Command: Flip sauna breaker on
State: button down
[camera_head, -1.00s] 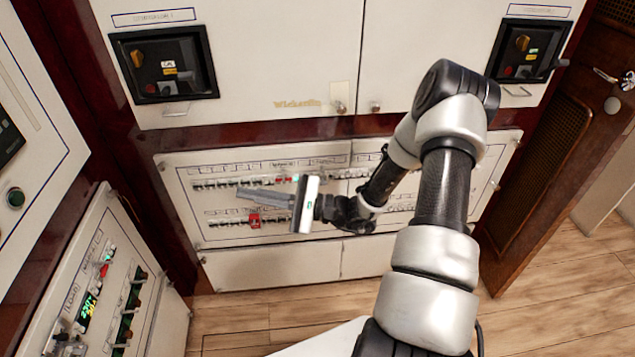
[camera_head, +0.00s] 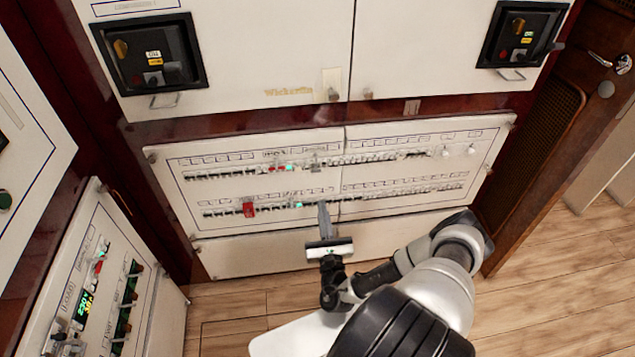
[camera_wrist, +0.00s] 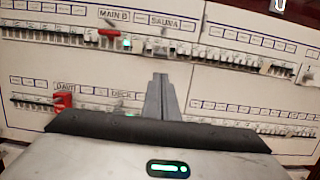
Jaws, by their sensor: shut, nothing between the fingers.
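The SAUNA label (camera_wrist: 165,22) sits over the upper breaker row in the wrist view, right of the MAIN label (camera_wrist: 114,17). A breaker section (camera_wrist: 160,46) lies below the SAUNA label; its lever position is too small to tell. In the head view the upper row (camera_head: 345,160) runs across the white panel. My gripper (camera_head: 323,206) is shut and empty, its fingers pointing at the panel. In the wrist view its fingertips (camera_wrist: 160,77) appear just below the sauna section. I cannot tell whether they touch the panel.
A red breaker piece (camera_head: 249,209) is on the lower row at left, beneath a DAVIT-like label (camera_wrist: 65,87). A green light (camera_wrist: 127,44) shows left of the sauna section. A side panel (camera_head: 90,280) stands at left, a wooden door (camera_head: 535,130) at right.

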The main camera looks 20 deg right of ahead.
aim_at(317, 182)
jog(key=b+x, duration=0.1)
jog(key=x, duration=0.9)
jog(key=shift+b, duration=0.35)
